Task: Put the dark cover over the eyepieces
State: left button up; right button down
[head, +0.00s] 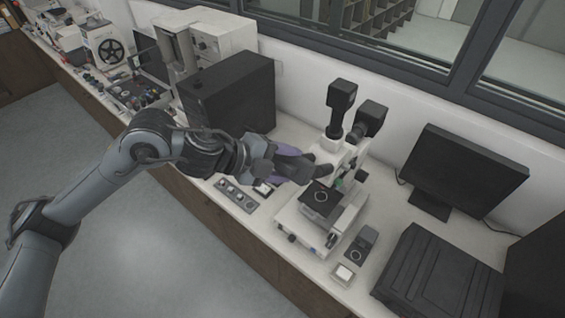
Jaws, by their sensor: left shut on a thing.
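The microscope (345,185) stands on the white bench right of centre, with a black camera (342,94) on top. Its dark eyepieces (322,172) point left, towards my left arm. My left gripper (288,163) reaches in from the left at eyepiece height and is shut on the dark cover (297,168). The cover is a small dark shape right at the eyepieces. I cannot tell whether it touches or surrounds them. Purple parts show beside the gripper. The fingertips are hard to make out. My right gripper is not in view.
A black computer case (229,95) stands behind my left arm. A monitor (465,172) and a black box (437,275) stand to the right. A control panel (237,195) and small devices (361,244) lie near the bench's front edge. Windows line the back wall.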

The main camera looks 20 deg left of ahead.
pick_arm(q)
jog(key=shift+w+f+b, duration=0.25)
jog(key=shift+f+b, duration=0.3)
jog(key=shift+f, duration=0.3)
jog(key=w+d+f+b, duration=0.1)
jog(key=w+f+b, duration=0.2)
jog(key=w+f, duration=0.1)
jog(key=shift+w+d+f, duration=0.15)
jog(key=shift+w+f, duration=0.05)
jog(key=shift+f, duration=0.1)
jog(key=shift+w+f, duration=0.1)
jog(key=shift+w+d+f, duration=0.15)
jog(key=shift+w+f, duration=0.1)
jog(key=shift+w, duration=0.1)
dwell(0.3)
jog(key=o, duration=1.1)
jog(key=shift+o, duration=0.2)
